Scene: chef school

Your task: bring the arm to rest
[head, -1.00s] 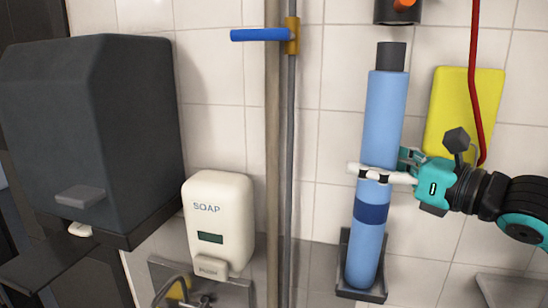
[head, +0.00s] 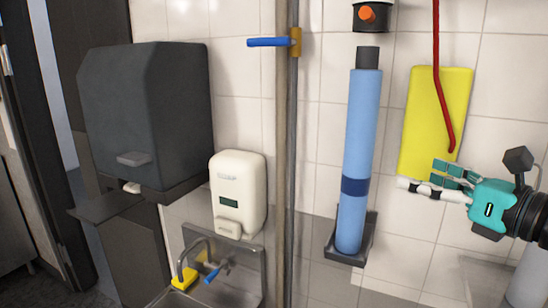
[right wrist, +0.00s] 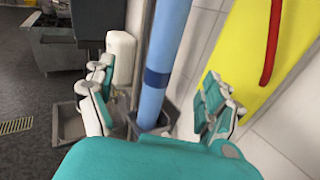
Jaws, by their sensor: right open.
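My right gripper (head: 436,180) is at the right of the head view, its fingers pointing left. It is open and empty. A blue cylinder (head: 358,130) with a dark band and dark cap stands upright in a dark holder (head: 343,258) on the tiled wall. The gripper is to the right of the cylinder and apart from it in the head view. In the right wrist view the cylinder (right wrist: 163,60) appears beyond and between the spread fingers (right wrist: 158,105). My left gripper is not in view.
A yellow board (head: 425,110) hangs on the wall with a red hose (head: 438,80) in front. A vertical pipe with a blue lever (head: 268,42) stands left of the cylinder. A soap dispenser (head: 237,185), a dark dispenser (head: 150,115) and a sink (head: 235,285) are further left.

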